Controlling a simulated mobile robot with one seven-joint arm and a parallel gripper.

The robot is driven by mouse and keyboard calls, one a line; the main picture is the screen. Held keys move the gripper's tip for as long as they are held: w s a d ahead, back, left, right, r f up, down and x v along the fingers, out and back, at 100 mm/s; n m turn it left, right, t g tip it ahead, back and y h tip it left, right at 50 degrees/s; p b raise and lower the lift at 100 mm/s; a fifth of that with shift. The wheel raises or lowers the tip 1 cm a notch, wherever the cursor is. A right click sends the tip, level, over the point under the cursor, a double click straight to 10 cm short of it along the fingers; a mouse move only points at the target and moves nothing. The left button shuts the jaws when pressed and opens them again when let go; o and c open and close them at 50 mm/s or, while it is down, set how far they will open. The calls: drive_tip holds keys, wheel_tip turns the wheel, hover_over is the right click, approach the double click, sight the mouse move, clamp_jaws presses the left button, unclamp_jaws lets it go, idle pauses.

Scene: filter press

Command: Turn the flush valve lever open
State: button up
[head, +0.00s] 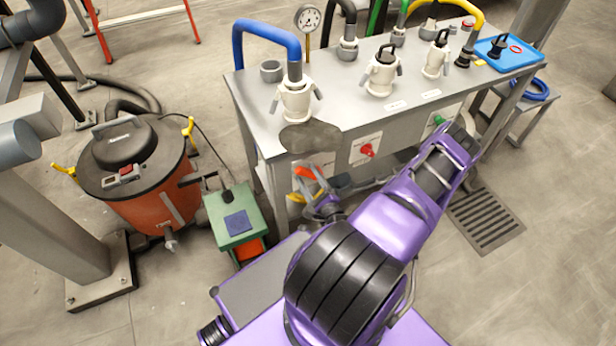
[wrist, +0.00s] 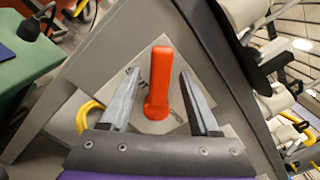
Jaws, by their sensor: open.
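The flush valve lever is an orange handle (wrist: 160,80) in the middle of the wrist view, on a pale plate (wrist: 125,80) on the grey bench front. In the head view the orange lever (head: 304,172) shows low on the bench front, partly hidden by my gripper. My gripper (wrist: 160,74) is open, with one grey finger on each side of the lever and a visible gap on both sides. In the head view my gripper (head: 322,203) is small, close to the bench front, and its fingertips are hard to make out.
The steel bench (head: 345,105) carries white valve fittings (head: 296,98) and hoses. A red knob (head: 367,150) is right of the lever. A green box (head: 236,222) and an orange drum vacuum (head: 150,195) stand left. A yellow hose (wrist: 90,115) lies near the lever.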

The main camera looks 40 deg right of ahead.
drive_tip(key=shift+w, duration=0.15)
clamp_jaws()
idle(1.4)
